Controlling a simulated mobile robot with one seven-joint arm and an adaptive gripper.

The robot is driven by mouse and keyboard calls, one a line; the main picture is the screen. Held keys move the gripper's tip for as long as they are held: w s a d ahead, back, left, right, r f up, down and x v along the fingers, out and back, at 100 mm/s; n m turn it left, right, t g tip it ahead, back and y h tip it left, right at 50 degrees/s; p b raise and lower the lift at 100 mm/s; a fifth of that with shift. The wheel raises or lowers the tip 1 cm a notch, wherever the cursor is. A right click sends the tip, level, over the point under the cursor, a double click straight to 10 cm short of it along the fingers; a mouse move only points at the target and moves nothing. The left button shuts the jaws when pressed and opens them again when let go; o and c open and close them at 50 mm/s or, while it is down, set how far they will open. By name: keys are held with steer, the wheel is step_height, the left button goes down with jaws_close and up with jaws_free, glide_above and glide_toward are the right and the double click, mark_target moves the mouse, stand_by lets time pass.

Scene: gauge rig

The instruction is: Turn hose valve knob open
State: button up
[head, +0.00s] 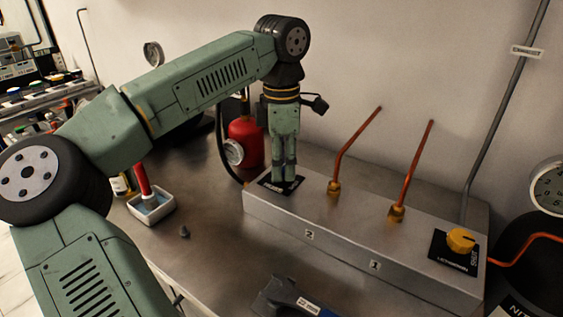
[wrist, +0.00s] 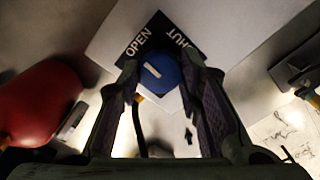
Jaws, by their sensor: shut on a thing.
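My gripper (head: 284,172) points down at the left end of the grey metal box and hides the knob there from the head view. In the wrist view the blue knob (wrist: 160,73) sits between the two fingers of my gripper (wrist: 161,82), which are shut on it. A pale mark shows on the knob's top. A black plate (wrist: 148,44) under the knob reads OPEN on the left and SHUT on the right. The pale mark runs slantwise; which word it points to I cannot tell for sure.
The grey box (head: 345,243) carries two copper pipes and a yellow knob (head: 461,240) at its right end. A red cylinder (head: 245,141) with a gauge stands close behind my gripper. A white tray (head: 152,212) stands at left. The bench between tray and box is mostly clear.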

steer(key=shift+n, duration=0.4)
steer(key=o, duration=1.2)
steer(key=shift+c, duration=0.2)
steer(key=shift+r, duration=0.1)
step_height(320, 180, up, 12)
